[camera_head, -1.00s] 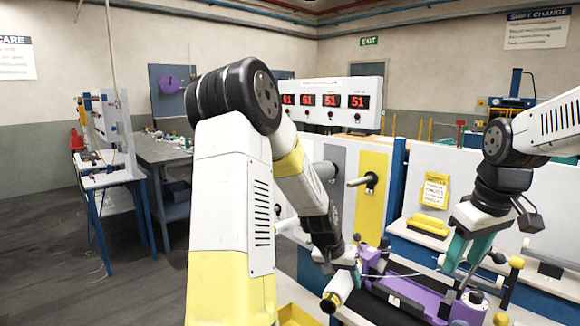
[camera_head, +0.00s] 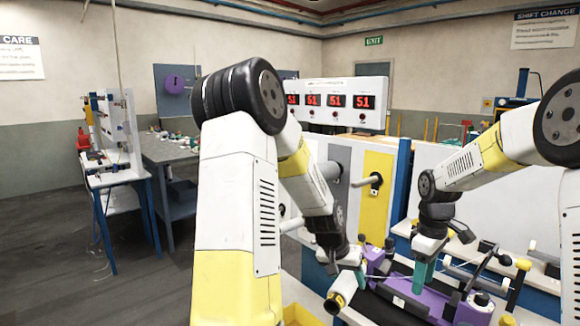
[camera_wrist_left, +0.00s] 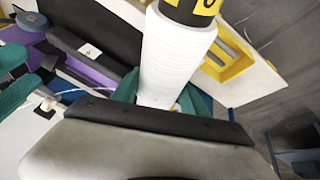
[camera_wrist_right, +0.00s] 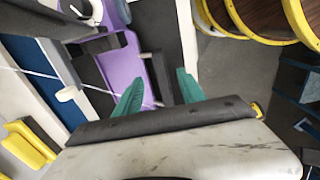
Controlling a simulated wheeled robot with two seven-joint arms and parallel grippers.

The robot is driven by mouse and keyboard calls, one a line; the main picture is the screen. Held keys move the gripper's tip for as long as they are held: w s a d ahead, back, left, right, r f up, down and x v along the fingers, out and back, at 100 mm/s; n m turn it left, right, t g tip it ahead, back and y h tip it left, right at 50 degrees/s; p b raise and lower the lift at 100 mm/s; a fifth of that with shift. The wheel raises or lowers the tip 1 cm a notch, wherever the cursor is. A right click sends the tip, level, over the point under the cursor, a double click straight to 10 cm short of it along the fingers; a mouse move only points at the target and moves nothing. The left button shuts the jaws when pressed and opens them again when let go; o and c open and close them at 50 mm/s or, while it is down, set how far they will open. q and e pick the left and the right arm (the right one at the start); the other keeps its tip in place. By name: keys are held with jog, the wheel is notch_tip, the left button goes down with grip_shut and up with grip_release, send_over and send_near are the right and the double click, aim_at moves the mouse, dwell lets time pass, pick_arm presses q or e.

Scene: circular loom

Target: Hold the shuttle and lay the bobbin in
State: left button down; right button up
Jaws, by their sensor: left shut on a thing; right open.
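The purple shuttle (camera_head: 410,302) lies at the lower right in the head view; its purple body also shows in the left wrist view (camera_wrist_left: 97,73) and right wrist view (camera_wrist_right: 124,68). My left gripper (camera_head: 352,278) is shut on the white bobbin (camera_wrist_left: 176,55), which has a black and yellow end and also shows in the head view (camera_head: 341,293). It holds the bobbin beside the shuttle's left end. My right gripper (camera_wrist_right: 160,92) is open, its teal fingers pointing at the shuttle from above. I cannot tell whether they touch it.
A yellow bin (camera_head: 300,316) stands below my left gripper. A white machine panel with a yellow section (camera_head: 374,195) rises behind the shuttle. Large yellow-rimmed brown rolls (camera_wrist_right: 255,18) show in the right wrist view. A grey bench (camera_head: 166,150) stands far left.

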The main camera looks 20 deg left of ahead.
aim_at(418, 304)
notch_tip(418, 304, down, 9)
jog(key=shift+r, duration=0.15)
dwell(0.4)
grip_shut()
jog(key=shift+c, duration=1.2)
grip_release()
